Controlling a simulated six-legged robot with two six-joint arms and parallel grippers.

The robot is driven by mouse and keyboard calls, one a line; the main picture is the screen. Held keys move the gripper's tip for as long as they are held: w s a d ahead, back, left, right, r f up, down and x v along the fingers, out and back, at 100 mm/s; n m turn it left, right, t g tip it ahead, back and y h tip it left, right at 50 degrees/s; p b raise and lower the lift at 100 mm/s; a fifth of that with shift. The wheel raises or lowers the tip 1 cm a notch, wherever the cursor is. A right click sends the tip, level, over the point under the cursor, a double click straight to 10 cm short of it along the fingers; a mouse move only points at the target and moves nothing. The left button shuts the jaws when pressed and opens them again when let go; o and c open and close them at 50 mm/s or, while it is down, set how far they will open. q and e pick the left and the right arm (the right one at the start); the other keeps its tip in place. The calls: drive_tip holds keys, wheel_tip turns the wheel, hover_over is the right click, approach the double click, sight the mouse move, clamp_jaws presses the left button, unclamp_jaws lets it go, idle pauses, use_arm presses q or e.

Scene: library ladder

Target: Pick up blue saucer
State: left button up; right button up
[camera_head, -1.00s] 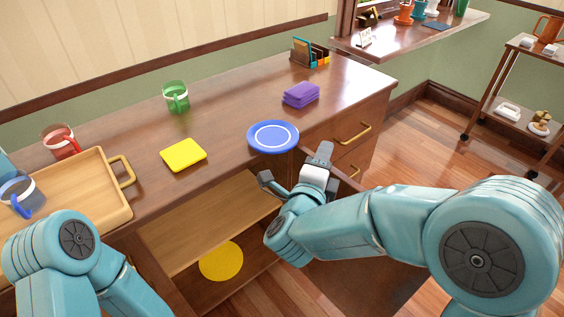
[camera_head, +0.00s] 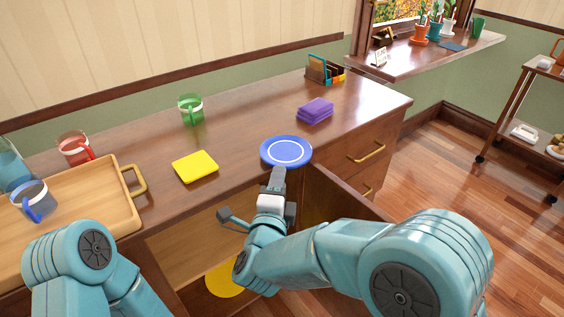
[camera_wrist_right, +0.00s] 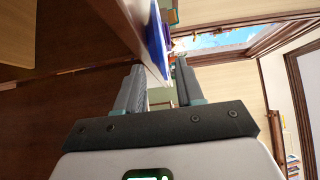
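The blue saucer (camera_head: 286,152), with a white ring, lies flat at the front edge of the wooden desk in the head view. My right gripper (camera_head: 250,192) is open and empty just in front of the saucer, its upper finger near the rim. In the right wrist view the saucer (camera_wrist_right: 158,45) shows edge-on beyond the gap between the open fingers (camera_wrist_right: 160,66). Whether a finger touches it I cannot tell. My left arm shows at the lower left of the head view, but its gripper does not.
A yellow pad (camera_head: 195,167), green mug (camera_head: 190,109) and purple stack (camera_head: 315,111) stand around the saucer. A wooden tray (camera_head: 132,222) holds a blue-handled mug (camera_head: 34,201). Below is an open cabinet with its door (camera_head: 345,200) swung out and a yellow disc (camera_head: 222,284) inside.

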sight(281, 163)
drive_tip(key=w, duration=0.2)
drive_tip(key=w+b, duration=0.1)
drive_tip(key=w, duration=0.1)
drive_tip(key=shift+d, duration=0.4)
clamp_jaws()
drive_tip(key=shift+r+p, duration=0.4)
drive_tip(key=shift+r, duration=1)
drive_tip(key=shift+f, duration=0.1)
